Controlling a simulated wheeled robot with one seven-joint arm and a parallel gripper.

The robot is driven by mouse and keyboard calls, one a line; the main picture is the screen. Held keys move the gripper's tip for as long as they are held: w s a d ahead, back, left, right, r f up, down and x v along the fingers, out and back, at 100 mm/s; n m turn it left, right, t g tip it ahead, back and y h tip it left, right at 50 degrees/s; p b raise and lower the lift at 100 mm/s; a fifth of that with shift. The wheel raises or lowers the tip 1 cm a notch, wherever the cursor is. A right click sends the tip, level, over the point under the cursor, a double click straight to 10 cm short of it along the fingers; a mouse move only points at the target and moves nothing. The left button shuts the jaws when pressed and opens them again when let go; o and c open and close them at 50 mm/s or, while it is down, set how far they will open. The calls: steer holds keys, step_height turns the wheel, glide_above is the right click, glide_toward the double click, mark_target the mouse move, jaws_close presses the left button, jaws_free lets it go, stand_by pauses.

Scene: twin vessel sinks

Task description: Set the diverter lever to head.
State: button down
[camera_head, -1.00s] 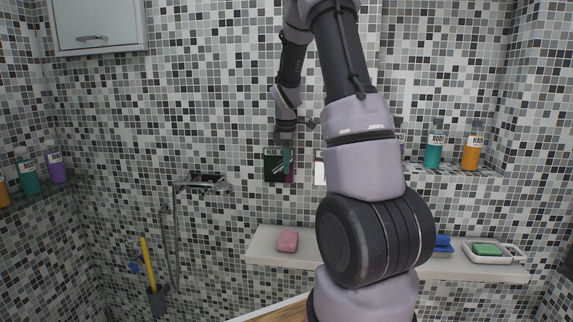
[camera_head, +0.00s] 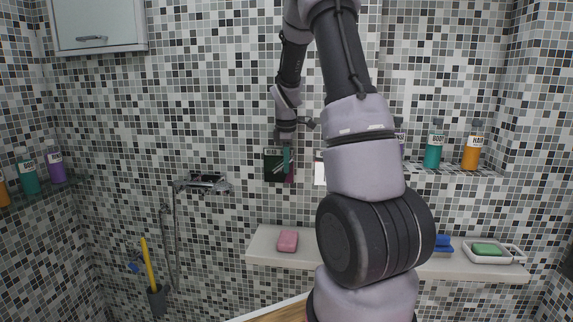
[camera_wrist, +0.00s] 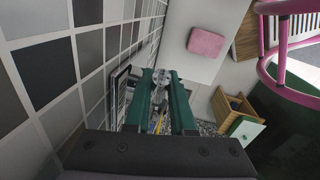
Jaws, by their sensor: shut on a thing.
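My gripper (camera_head: 285,150) points down close to the tiled wall, in front of a dark plate (camera_head: 270,166). In the wrist view its two green fingers (camera_wrist: 161,84) are shut on a small grey metallic part between their tips, which looks like the diverter lever (camera_wrist: 162,75). The plate's dark frame (camera_wrist: 117,88) shows just left of the fingers. The lever's setting and any marks for it cannot be read in these views. A chrome mixer (camera_head: 203,182) with a hose is on the wall to the left, apart from my gripper.
A pale bench (camera_head: 268,258) below carries a pink soap (camera_head: 288,241), a blue brush and a soap dish (camera_head: 487,251). Bottles stand on shelves at both sides. A pink looped frame (camera_wrist: 285,60) is at the right of the wrist view. A cabinet hangs upper left.

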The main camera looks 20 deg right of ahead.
mark_target(275, 159)
steer(key=shift+w+a+r, duration=0.1)
stand_by(0.9)
steer(key=g+h, duration=0.1)
steer(key=h, duration=0.1)
steer(key=w+a+r+g+h, duration=0.1)
steer(key=h, duration=0.1)
steer(key=shift+a+g, duration=0.2)
steer(key=shift+g, duration=0.1)
steer(key=g+h, duration=0.1)
steer(key=w+a+g+h, duration=0.1)
steer(key=h, duration=0.1)
steer(key=shift+a+n+h, duration=0.25)
steer(key=shift+n+h, duration=0.05)
steer(key=shift+n, duration=0.1)
steer(key=shift+w+a+f+n+g+h, duration=0.2)
steer(key=shift+a+g+h, duration=0.4)
steer(key=shift+h, duration=0.7)
steer(key=shift+w+a+f+n+g+h, duration=0.15)
steer(key=shift+w+a+f+g+h, duration=0.15)
steer(key=shift+g+h, duration=0.85)
steer(key=shift+w+a+f+n+g+h, duration=0.15)
steer(key=shift+w+a+g+h, duration=0.3)
steer(key=shift+h, duration=1)
steer(key=shift+s, duration=0.15)
steer(key=c, duration=1)
jaws_free()
steer(key=shift+c, duration=0.2)
